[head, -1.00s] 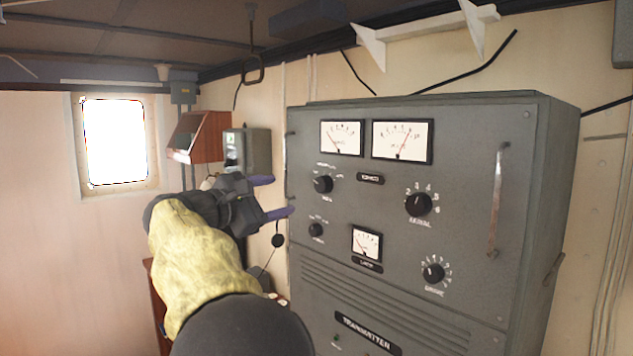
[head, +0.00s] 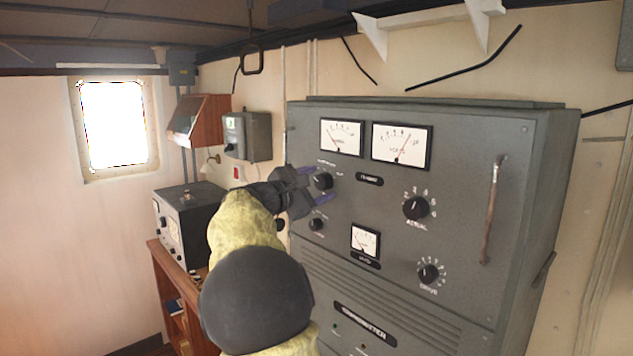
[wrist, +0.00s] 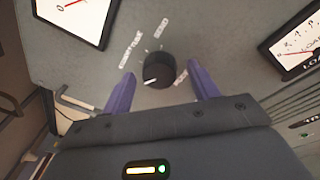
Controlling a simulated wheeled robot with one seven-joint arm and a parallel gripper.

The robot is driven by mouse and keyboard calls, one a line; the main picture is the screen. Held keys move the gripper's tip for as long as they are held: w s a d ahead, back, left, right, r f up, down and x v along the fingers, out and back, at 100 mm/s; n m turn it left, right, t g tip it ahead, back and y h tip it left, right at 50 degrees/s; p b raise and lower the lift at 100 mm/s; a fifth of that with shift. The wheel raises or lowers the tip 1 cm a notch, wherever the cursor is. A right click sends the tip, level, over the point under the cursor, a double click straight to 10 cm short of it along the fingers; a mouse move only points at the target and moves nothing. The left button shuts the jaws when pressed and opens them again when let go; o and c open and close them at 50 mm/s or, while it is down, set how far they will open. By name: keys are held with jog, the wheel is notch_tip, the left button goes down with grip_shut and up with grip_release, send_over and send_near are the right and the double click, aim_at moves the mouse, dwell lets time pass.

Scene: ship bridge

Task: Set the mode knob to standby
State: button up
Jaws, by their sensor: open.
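The mode knob (head: 322,181) is a round black knob at the upper left of the grey transmitter panel (head: 460,140), under the left meter. In the wrist view the knob (wrist: 159,70) has a white pointer mark toward its lower left. Small white labels are printed around it, too blurred to read surely. My gripper (head: 316,184) is open, its two purple fingers at the panel face. In the wrist view my gripper (wrist: 161,71) has one finger on each side of the knob, with visible gaps. I cannot tell whether the tips touch the panel.
A smaller knob (head: 317,224) sits just below the mode knob. Two more knobs, an upper one (head: 415,207) and a lower one (head: 428,273), are to the right. A vertical handle (head: 490,210) stands out at the panel's right. A grey wall box (head: 247,136) is at the left.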

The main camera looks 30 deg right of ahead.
jog(key=c, duration=1)
jog(key=shift+o, duration=0.2)
